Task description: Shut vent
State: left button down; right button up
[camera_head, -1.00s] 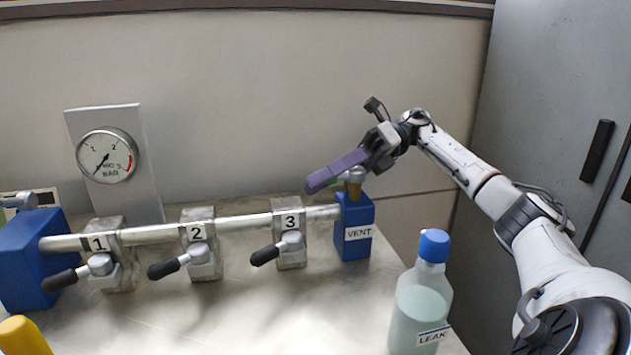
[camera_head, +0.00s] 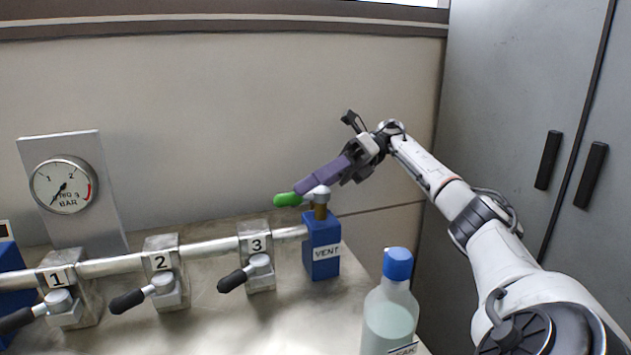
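The vent is a blue block (camera_head: 322,258) labelled VENT at the right end of the pipe, with a brass stem and a silver cap on top. Its green-tipped lever (camera_head: 288,200) points left, roughly along the pipe. My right gripper (camera_head: 302,187) has purple fingers that reach down-left just above and behind the lever, close to the cap. Whether they touch the lever I cannot tell. The fingers overlap in this view, so their opening is hidden. My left gripper is not in view.
Valves 1 (camera_head: 68,290), 2 (camera_head: 166,272) and 3 (camera_head: 256,258) with black handles sit along the pipe. A gauge (camera_head: 63,186) stands behind, its needle pointing low left. A blue-capped bottle (camera_head: 390,318) stands in front of the vent. Grey cabinets are at right.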

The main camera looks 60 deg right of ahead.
jog(key=shift+s+d+r+p, duration=0.15)
jog(key=shift+d+r+p, duration=0.15)
jog(key=shift+d, duration=0.15)
jog(key=shift+s+d+r+p, duration=0.1)
jog(key=shift+d+r+p, duration=0.1)
jog(key=shift+d+p, duration=0.15)
jog(key=shift+s+d, duration=0.3)
jog(key=shift+d, duration=0.35)
